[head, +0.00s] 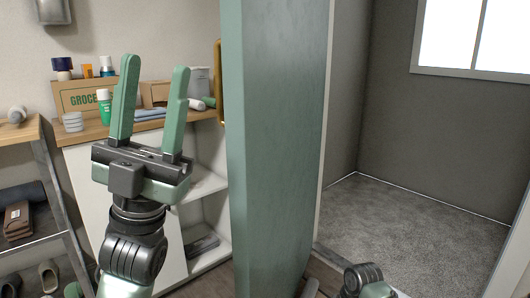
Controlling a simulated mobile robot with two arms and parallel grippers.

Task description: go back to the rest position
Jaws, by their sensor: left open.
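My left gripper (155,68) is raised at the left of the head view, its two green fingers pointing up and spread apart. It is open, with nothing between the fingers. It stands in front of a wooden-topped cabinet (85,132) and to the left of a green door (280,150). A gap shows between the gripper and the door. Part of my other arm shows at the bottom edge, right of the door; its gripper is not in view. No washer is in view.
The door has a brass handle (218,82) on its left side. Right of it is a grey carpeted room (420,225) with a window (475,38). A grocery box (82,95), a green bottle (104,106) and other small items stand on the cabinet. A shoe rack (40,240) is at far left.

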